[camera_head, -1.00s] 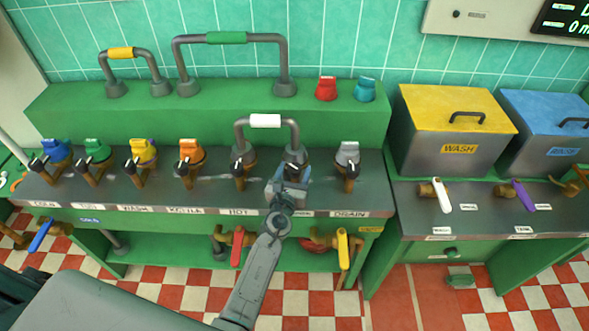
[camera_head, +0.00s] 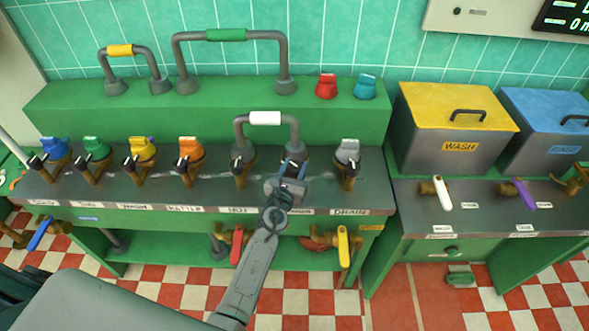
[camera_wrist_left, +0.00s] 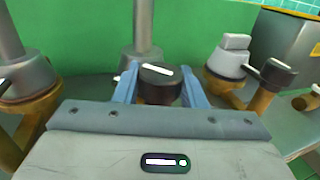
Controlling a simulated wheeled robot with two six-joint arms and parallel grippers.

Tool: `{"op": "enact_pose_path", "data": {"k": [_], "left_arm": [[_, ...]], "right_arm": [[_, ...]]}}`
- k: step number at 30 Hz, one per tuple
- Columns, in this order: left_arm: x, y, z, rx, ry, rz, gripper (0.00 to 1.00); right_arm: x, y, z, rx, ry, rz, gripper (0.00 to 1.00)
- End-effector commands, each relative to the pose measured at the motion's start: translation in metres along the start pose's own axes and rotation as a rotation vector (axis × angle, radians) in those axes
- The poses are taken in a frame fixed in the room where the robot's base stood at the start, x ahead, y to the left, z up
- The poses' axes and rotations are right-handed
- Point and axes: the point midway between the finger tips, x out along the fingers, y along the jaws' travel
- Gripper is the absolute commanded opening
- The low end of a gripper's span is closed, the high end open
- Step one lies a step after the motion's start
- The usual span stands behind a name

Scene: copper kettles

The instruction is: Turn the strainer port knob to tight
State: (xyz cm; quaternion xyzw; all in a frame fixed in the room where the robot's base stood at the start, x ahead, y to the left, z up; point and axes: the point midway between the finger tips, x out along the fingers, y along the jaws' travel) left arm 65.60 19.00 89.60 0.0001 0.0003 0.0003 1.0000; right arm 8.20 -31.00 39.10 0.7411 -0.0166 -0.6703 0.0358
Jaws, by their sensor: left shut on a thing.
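A black knob with a white mark (camera_wrist_left: 160,80) sits on the port at the right foot of the white-gripped pipe, between the HOT and DRAIN ports. My left gripper (camera_head: 292,170) is around this knob, shut on it. The wrist view shows its two blue fingers (camera_wrist_left: 160,88), one on each side of the knob. The white mark lies nearly level across that view. My gripper hides most of this port in the head view, and my arm partly covers its label, so I cannot read the name. My right gripper is not in view.
The grey-capped DRAIN port (camera_head: 347,160) stands close on the right, and the HOT port (camera_head: 241,165) on the left. The white-gripped pipe (camera_head: 265,119) arches behind. Red (camera_head: 237,245) and yellow (camera_head: 343,247) valve levers hang below the bench edge.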

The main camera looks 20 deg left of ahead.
Motion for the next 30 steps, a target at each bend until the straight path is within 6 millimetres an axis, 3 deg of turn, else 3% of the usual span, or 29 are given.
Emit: {"op": "enact_pose_path", "data": {"k": [21, 30], "left_arm": [[0.001, 0.003, -0.008, 0.006, -0.002, -0.597, 0.14], [0.001, 0.002, -0.004, 0.003, 0.000, -0.737, 0.14]], "right_arm": [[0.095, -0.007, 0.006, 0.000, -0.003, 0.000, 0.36], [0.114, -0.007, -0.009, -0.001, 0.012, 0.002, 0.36]]}}
